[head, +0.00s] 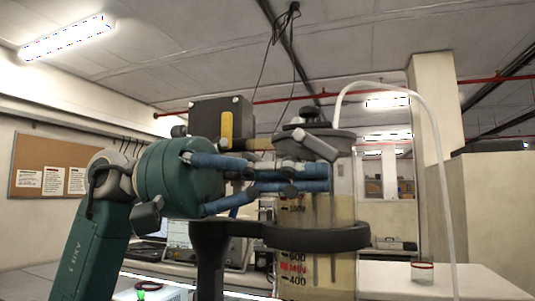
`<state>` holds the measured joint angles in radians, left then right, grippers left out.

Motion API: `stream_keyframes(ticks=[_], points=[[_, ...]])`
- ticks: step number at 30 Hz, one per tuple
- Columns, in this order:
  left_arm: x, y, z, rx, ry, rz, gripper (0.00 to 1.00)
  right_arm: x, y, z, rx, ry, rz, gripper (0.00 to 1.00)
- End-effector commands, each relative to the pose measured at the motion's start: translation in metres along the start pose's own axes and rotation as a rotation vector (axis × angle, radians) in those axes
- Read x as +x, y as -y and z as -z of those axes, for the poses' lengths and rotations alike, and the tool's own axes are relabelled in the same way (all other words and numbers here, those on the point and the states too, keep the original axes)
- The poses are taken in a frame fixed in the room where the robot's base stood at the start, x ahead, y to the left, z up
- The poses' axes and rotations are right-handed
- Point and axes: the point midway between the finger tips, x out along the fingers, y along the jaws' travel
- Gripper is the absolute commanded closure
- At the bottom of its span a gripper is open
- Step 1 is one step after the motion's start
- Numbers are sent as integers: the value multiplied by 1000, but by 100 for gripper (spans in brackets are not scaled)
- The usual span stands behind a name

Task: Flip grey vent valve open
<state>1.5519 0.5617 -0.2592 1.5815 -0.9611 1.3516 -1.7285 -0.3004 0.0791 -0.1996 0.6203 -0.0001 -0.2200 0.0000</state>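A clear cylinder (318,215) with printed graduations and yellowish contents stands upright in a black ring holder (330,239). Its dark lid (335,134) carries a short grey lever (318,145), which looks like the vent valve and slants down to the right. My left gripper (322,179), with a teal body and blue fingers, reaches in from the left. Its fingers converge at the cylinder's upper part, just below the lever, with tips close together. I see nothing between them. They hide part of the upper cylinder; contact with the lever cannot be told. My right gripper is not in view.
A white tube (431,125) arches from the lid to the right and down. A small glass (421,271) stands on the right bench (385,279). A dark box with a yellow panel (226,124) is behind my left gripper. Lab equipment (177,238) stands behind at the left.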

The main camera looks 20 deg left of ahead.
Motion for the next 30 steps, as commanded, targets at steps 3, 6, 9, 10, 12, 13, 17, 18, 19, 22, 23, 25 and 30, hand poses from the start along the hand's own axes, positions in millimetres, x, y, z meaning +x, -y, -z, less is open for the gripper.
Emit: stream_keyframes(ticks=[3,6,9,10,12,13,17,18,19,22,23,25,30], points=[[0,0,0,0,0,0,100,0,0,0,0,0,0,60],[0,0,0,0,0,0,100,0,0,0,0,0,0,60],[0,0,0,0,0,0,100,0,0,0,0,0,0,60],[0,0,0,0,0,0,100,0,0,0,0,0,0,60],[0,0,0,0,0,0,100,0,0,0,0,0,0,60],[0,0,0,0,0,0,100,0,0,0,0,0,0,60],[0,0,0,0,0,0,100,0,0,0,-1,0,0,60],[0,0,0,0,0,0,100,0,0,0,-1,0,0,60],[0,0,0,0,0,0,100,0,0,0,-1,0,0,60],[0,0,0,0,0,0,100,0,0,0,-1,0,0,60],[0,0,0,0,0,0,100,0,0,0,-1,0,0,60],[0,0,0,0,0,0,100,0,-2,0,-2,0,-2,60],[-11,0,1,-1,-2,-1,100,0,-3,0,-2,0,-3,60]])
